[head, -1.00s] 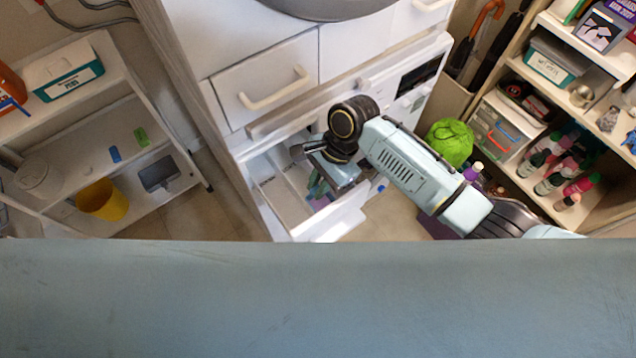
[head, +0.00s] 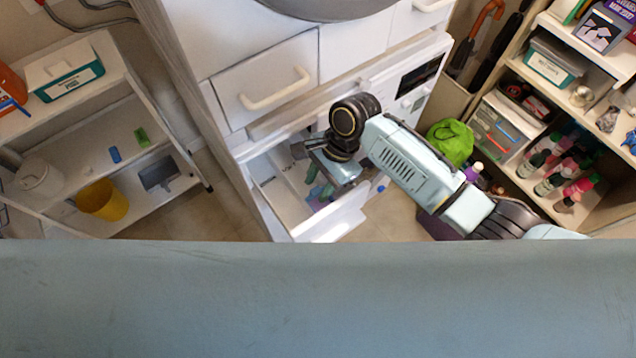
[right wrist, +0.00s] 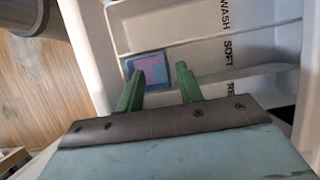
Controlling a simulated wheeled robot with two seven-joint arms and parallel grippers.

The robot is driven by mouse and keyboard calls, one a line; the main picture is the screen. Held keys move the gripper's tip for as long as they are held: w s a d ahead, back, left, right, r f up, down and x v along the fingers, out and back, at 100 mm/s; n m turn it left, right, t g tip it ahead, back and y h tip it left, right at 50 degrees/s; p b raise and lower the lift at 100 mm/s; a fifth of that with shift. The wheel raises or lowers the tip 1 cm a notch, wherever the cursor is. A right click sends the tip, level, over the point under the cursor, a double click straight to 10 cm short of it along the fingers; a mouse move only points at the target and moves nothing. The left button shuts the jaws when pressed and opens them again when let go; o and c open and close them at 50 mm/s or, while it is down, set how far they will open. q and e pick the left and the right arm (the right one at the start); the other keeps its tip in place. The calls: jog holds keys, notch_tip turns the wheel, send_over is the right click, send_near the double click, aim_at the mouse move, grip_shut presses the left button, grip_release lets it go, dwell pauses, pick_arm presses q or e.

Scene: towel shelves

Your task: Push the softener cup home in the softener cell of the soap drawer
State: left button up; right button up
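The soap drawer (head: 283,208) is pulled out of the white washer, and its cells are labelled WASH, SOFT and a partly hidden "RE…" in the right wrist view (right wrist: 240,30). The softener cup (right wrist: 150,68), a small blue square with a pink-purple inside, sits at the left end of the SOFT row. My right gripper (right wrist: 160,72) has green fingers spread apart, with the cup showing between and beyond them. One finger overlaps the cup's lower left. Whether they touch is unclear. In the head view the right gripper (head: 320,183) is over the drawer. My left gripper is not in view.
A white shelf with a yellow bin (head: 103,200) stands at left. At right are shelves with several bottles (head: 550,180) and a green bundle (head: 450,141). A small blue object (head: 381,188) lies right of the drawer. A blue-grey surface fills the lower head view.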

jog(key=v, duration=1.1)
jog(key=shift+p, duration=0.45)
jog(key=shift+w, duration=0.1)
